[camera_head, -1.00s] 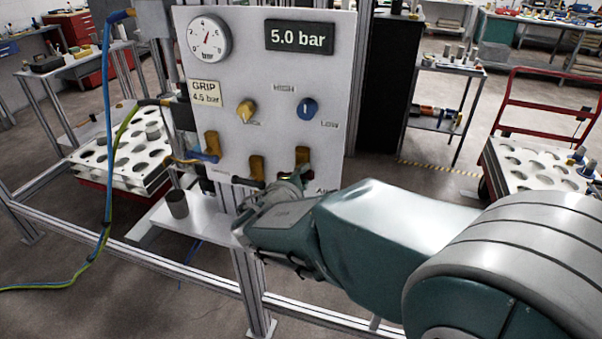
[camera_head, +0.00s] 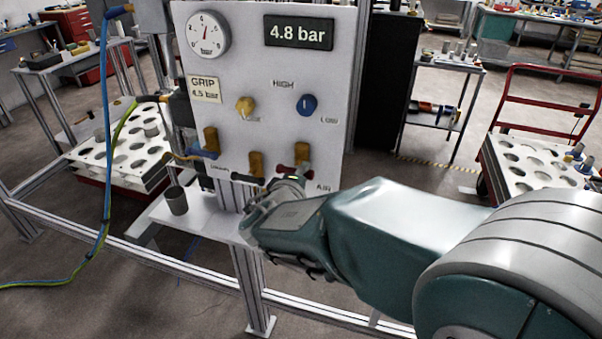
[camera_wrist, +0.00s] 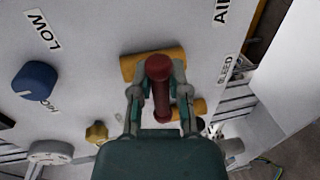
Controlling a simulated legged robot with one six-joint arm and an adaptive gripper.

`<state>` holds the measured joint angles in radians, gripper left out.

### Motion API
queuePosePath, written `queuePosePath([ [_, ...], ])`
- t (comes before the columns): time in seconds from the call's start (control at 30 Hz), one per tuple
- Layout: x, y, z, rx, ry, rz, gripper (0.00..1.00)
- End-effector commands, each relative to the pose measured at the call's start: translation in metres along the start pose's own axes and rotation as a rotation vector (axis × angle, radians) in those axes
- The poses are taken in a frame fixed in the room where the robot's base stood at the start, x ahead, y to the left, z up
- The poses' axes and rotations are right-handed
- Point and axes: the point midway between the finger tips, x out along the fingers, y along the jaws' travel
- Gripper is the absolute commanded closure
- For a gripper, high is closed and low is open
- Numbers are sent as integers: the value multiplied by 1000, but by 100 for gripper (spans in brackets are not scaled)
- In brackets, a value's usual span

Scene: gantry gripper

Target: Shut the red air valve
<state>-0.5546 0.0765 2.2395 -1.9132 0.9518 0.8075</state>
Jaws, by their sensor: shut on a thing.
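The red air valve handle (camera_head: 288,170) is at the lower right of the white panel, beside its brass body and above the AIR label (camera_head: 323,188). It lies roughly sideways in the head view. My gripper (camera_head: 290,184) is at the handle from below and partly hides it. In the wrist view the red handle (camera_wrist: 160,88) stands between the two fingers of my gripper (camera_wrist: 157,80), which are closed around it. The brass valve body (camera_wrist: 150,63) shows behind it. The digital display (camera_head: 298,32) reads 4.8 bar.
The panel also bears a round gauge (camera_head: 202,34), a yellow knob (camera_head: 245,106), a blue knob (camera_head: 306,105), a blue-handled valve (camera_head: 205,153) and a black-handled valve (camera_head: 248,179). A grey cup (camera_head: 176,200) stands on the shelf (camera_head: 205,217) below.

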Motion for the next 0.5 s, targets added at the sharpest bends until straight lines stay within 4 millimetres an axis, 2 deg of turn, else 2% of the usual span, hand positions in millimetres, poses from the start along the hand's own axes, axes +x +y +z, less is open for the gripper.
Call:
queuePosePath([
  [0.07,1,-2,3,0,-8,-6,100],
  [0.1,1,-3,3,0,-8,-6,70],
  [0.17,1,-3,3,0,-8,-6,43],
  [0.5,-1,-3,-1,-3,-4,-4,43],
])
